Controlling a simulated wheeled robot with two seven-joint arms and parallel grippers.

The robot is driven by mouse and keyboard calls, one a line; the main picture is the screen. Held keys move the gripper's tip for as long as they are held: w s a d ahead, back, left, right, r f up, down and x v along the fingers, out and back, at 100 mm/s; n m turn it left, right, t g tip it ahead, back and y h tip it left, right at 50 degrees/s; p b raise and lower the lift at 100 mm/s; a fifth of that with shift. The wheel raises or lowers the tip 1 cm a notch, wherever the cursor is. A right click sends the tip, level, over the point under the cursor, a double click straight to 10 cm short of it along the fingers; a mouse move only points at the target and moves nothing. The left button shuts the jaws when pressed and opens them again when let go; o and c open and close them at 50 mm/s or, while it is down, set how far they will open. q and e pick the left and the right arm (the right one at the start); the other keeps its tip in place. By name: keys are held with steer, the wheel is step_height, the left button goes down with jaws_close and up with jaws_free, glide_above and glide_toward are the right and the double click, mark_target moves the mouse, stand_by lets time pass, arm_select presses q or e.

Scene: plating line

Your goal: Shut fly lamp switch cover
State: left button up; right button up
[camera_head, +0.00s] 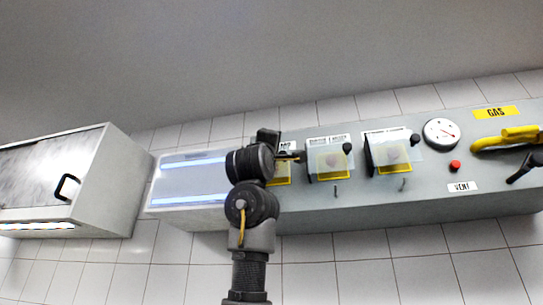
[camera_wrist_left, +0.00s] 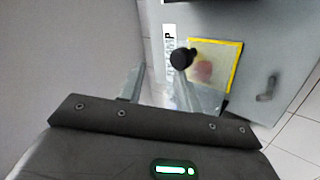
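The lamp switch (camera_wrist_left: 226,72) shows in the left wrist view as a yellow-edged plate with a reddish button under a clear cover. A black knob (camera_wrist_left: 182,58) stands beside it, near a label ending in "MP". In the head view this leftmost switch (camera_head: 283,172) is partly hidden by my left arm. My left gripper (camera_wrist_left: 158,76) has its fingers apart, with the right finger overlapping the knob in view; I cannot tell if they touch. The cover's exact angle is unclear. In the head view, my left gripper (camera_head: 270,140) is beside the switch. My right gripper is not in view.
To the right on the grey panel are two similar covered switches (camera_head: 333,160) (camera_head: 392,155), a gauge (camera_head: 441,134), a red button (camera_head: 455,165) and a yellow gas handle (camera_head: 505,138). A lit box (camera_head: 185,178) and a cabinet (camera_head: 110,185) stand left.

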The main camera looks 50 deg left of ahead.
arm_select(q)
steer(key=shift+o, duration=0.3)
steer(key=shift+w+a+f, duration=0.1)
steer(key=shift+w+f, duration=0.1)
steer(key=shift+w, duration=0.2)
steer(key=shift+w, duration=0.15)
steer(key=s+d+f+b, duration=0.1)
steer(key=d+f+b, duration=0.7)
steer(key=d+b, duration=0.1)
steer(key=shift+s+d, duration=0.25)
steer(key=shift+s, duration=0.05)
stand_by(0.8)
steer(key=shift+f+b, duration=0.1)
steer(key=shift+b, duration=0.25)
